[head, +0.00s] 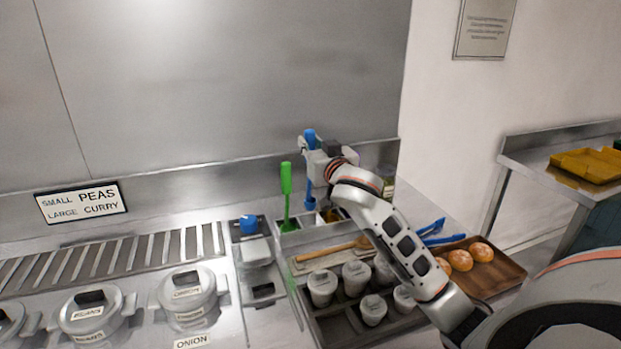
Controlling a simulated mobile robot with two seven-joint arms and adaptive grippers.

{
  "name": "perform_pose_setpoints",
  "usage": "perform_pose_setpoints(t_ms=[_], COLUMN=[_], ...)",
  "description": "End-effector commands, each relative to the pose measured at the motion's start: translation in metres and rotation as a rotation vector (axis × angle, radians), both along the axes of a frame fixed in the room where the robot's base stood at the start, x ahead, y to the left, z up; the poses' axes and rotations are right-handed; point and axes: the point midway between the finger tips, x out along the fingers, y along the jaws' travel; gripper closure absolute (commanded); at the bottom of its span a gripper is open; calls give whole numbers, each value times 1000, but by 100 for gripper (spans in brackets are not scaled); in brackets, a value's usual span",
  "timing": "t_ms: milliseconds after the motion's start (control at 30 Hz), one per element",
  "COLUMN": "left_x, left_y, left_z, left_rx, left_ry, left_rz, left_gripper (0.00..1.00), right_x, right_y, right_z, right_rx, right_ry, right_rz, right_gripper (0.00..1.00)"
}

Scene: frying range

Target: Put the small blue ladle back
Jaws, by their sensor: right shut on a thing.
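My right gripper (312,166) is shut on the blue ladle (309,194), which it holds upright. The ladle's blue top shows above the fingers and its lower part shows below them. It is over or just in the steel holder (291,240) at the back of the counter; I cannot tell whether it touches the holder. A green utensil (286,182) stands upright in the holder's left part. My right arm hides part of the holder's right side. My left gripper is not in view.
A tray with several lidded grey cups (356,272) and a wooden spoon (333,249) lies in front. Blue tongs (433,231) and a brown tray (505,269) of buns are to the right. Lidded pots (186,290) and a blue round thing (248,225) are left.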

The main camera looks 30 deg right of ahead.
Motion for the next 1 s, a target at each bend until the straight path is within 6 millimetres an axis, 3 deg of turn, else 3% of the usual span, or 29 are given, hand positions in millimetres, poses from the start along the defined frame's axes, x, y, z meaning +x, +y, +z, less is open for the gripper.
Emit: perform_pose_setpoints(t_ms=[100, 367, 600, 1000], left_x=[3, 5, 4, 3], left_y=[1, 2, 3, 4], left_z=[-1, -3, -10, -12], left_rx=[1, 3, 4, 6], left_ry=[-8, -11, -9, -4], left_rz=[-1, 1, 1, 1], left_gripper=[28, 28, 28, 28], right_x=[0, 0, 0, 0], right_y=[0, 0, 0, 0], right_z=[-26, -47, -80, -84], right_rx=[-1, -1, -1, 0], right_ry=[2, 1, 1, -1], right_rz=[0, -1, -1, 0], right_gripper=[100, 100, 100, 100])
